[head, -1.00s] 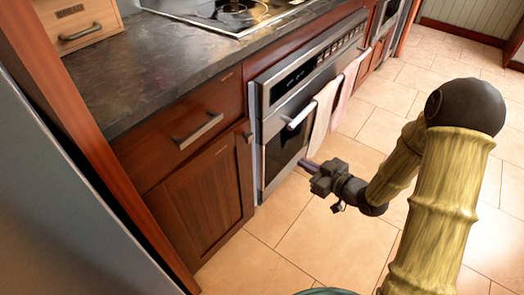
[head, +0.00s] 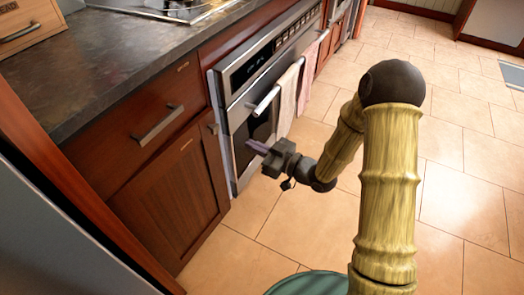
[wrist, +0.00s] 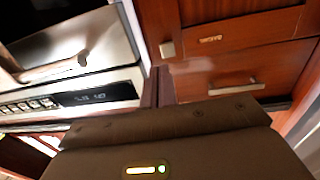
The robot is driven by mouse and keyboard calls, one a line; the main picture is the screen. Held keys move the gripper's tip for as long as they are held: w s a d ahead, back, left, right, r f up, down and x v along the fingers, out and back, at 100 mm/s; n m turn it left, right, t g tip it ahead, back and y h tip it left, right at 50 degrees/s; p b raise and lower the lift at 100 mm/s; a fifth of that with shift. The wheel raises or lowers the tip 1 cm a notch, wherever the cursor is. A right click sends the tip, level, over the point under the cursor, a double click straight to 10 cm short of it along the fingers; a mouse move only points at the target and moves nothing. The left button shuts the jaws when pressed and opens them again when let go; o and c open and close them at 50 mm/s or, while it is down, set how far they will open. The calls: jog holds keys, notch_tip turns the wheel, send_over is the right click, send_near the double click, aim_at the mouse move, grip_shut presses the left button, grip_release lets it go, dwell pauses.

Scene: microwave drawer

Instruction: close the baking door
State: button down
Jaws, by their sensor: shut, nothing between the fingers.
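The baking door (head: 254,135) is the dark-glass, steel-framed front of the built-in oven, below its control panel (head: 270,55). It stands upright and looks about flush with the cabinets; I cannot tell whether a small gap is left. Its bar handle (head: 264,101) carries a pale towel (head: 286,98) and a pinkish towel (head: 308,70). My gripper (head: 256,146) is shut and empty, in front of the door's glass, below the handle. Touching or apart cannot be told. In the wrist view the door (wrist: 75,40) and its handle (wrist: 50,70) show at upper left.
A wooden drawer (head: 125,125) and a cabinet door (head: 175,205) stand left of the oven under a dark counter (head: 95,65). A cooktop (head: 185,8) is above. A grey appliance side (head: 60,240) is at lower left. The tiled floor (head: 460,180) to the right is open.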

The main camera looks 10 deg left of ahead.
jog(key=b+x, duration=0.2)
jog(key=x, duration=0.7)
jog(key=shift+b, duration=0.3)
jog(key=shift+w+a, duration=0.1)
